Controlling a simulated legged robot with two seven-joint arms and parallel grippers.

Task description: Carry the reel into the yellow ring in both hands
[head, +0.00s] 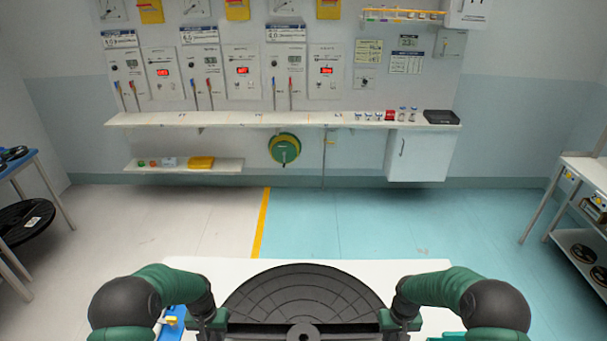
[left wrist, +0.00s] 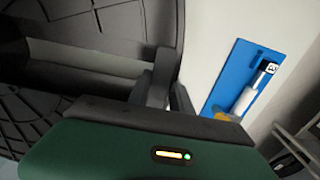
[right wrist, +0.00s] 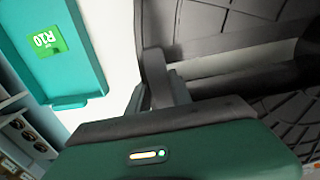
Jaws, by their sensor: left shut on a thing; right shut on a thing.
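The large black reel (head: 300,295) is in front of me at the bottom middle of the head view, with its ribbed flange and hub showing. My left gripper (head: 213,318) is shut on the reel's left rim; the left wrist view shows its fingers (left wrist: 165,90) at the flange edge. My right gripper (head: 398,318) is shut on the right rim, and its fingers (right wrist: 158,85) show in the right wrist view. A white surface (head: 235,268) lies under or behind the reel; I cannot tell whether they touch. I see no yellow ring in these views.
A blue tray (left wrist: 232,85) with a tool lies left of the reel, and a teal tray (right wrist: 75,45) lies right. A blue-topped table (head: 18,163) stands at left, a shelf rack (head: 590,175) at right. The floor (head: 350,225) ahead is clear, with a yellow line (head: 262,222).

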